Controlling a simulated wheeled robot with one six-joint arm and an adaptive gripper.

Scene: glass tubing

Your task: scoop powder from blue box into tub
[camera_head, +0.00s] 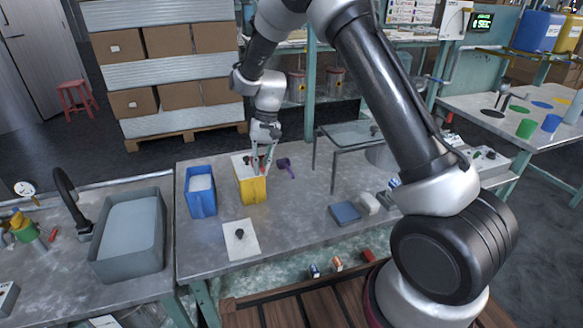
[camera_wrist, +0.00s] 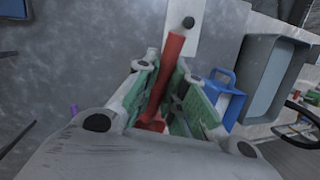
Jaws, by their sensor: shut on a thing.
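My gripper (camera_head: 262,158) is shut on a red scoop (camera_wrist: 172,60), over the yellow box (camera_head: 252,188). The scoop's red handle runs between the green-padded fingers in the wrist view; its lower end is mostly hidden. The blue box (camera_head: 201,197), left of the yellow one, is open with white powder (camera_head: 201,183) in it. It also shows right of the fingers in the wrist view (camera_wrist: 222,95). A large grey tub (camera_head: 128,262) with a pale grey-blue inside stands further left; it shows at the right in the wrist view (camera_wrist: 288,50).
A purple scoop (camera_head: 287,166) lies right of the yellow box. A white panel with a black knob (camera_head: 240,234) lies in front. A black tap (camera_head: 68,190) curves beside the tub.

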